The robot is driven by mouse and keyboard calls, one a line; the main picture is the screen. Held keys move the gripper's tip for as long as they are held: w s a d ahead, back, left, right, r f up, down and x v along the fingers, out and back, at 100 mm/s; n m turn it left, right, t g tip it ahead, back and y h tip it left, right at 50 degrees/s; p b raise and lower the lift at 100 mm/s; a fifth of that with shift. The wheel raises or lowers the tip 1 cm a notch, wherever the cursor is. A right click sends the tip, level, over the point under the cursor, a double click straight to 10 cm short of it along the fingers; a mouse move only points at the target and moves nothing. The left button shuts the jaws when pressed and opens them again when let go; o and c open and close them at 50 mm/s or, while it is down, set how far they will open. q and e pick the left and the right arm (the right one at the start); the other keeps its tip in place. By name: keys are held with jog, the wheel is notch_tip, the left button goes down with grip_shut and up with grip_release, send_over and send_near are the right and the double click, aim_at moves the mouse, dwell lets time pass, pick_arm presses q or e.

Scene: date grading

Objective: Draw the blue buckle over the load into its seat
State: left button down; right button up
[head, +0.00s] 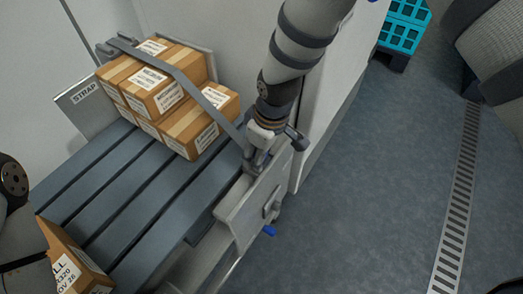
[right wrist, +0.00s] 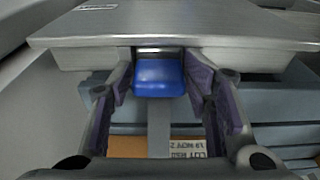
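The blue buckle (right wrist: 159,78) shows in the right wrist view, at the end of a grey strap (right wrist: 160,128). My right gripper (right wrist: 160,85) has a finger on each side of it and is shut on it. The buckle lies at a dark gap in the edge of a metal plate (right wrist: 190,28); how far it is in the gap is hidden. In the head view the strap (head: 195,92) runs over the stacked cartons (head: 155,85) to my right gripper (head: 262,158), above the metal bracket (head: 235,208). The gripper hides the buckle there. My left gripper is not in view.
The cartons stand on a grey slatted deck (head: 125,205), beside a STRAP plate (head: 75,105). Another carton (head: 75,265) is at the lower left. A small blue part (head: 269,230) sits low on the bracket. The floor (head: 375,180) to the right is clear; teal crates (head: 403,30) stand behind.

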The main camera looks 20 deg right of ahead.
jog(key=shift+o, duration=0.7)
jog(key=shift+s+f, duration=0.1)
jog(key=shift+f, duration=0.3)
jog(key=shift+r, duration=0.15)
